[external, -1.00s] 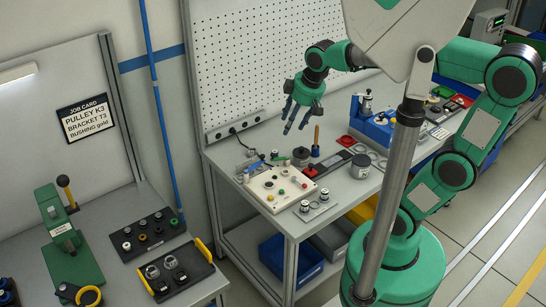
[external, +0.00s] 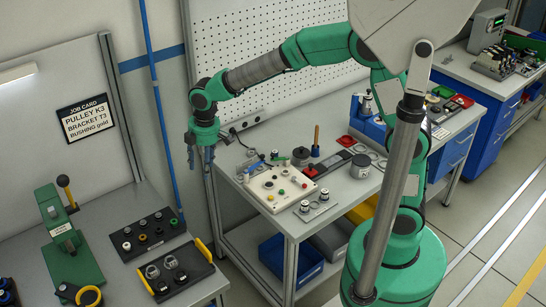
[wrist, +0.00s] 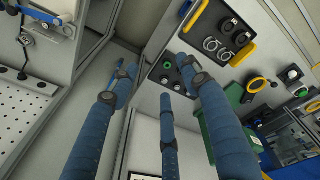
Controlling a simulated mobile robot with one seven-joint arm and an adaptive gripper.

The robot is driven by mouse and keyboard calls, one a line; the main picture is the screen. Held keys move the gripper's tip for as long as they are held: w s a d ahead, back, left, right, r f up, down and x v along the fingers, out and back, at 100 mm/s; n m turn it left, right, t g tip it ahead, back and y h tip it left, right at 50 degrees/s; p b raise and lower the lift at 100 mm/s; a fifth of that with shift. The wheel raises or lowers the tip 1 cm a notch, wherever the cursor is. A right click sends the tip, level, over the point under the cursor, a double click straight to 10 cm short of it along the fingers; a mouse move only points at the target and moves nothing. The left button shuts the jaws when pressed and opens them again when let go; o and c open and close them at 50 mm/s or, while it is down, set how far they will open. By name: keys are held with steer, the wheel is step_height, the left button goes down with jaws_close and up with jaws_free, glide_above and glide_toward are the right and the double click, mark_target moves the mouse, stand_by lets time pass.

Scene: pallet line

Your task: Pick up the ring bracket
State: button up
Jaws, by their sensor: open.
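Silver ring-shaped parts, which look like ring brackets (external: 152,272), sit in a dark tray with yellow handles (external: 203,268) on the left bench. They also show as ring brackets (wrist: 211,44) near the top of the wrist view. Two darker parts (external: 182,280) share the tray. My gripper (external: 200,166) hangs fingers-down, open and empty, above the gap between the two benches, behind and well above the tray. In the wrist view its three blue fingers (wrist: 158,78) are spread with nothing between them.
A black tray of small bushings (external: 150,236) lies behind the yellow-handled tray. A green press (external: 72,245) stands left of them. A blue vertical pipe (external: 160,130) rises near my gripper.

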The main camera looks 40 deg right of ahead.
steer(key=a+f+n, duration=0.3)
steer(key=a+f, duration=0.6)
steer(key=a, duration=0.3)
steer(key=n+g, duration=0.1)
steer(key=n, duration=0.2)
glide_above(171, 260)
step_height(171, 260, down, 9)
steer(key=shift+s+a+h, duration=0.15)
steer(key=shift+s+h, duration=0.05)
steer(key=shift+h, duration=0.2)
steer(key=shift+f, duration=4.25)
steer(key=shift+w+f+b, duration=0.1)
steer(key=shift+f+b, duration=0.5)
steer(key=shift+f, duration=2)
steer(key=c, duration=1.1)
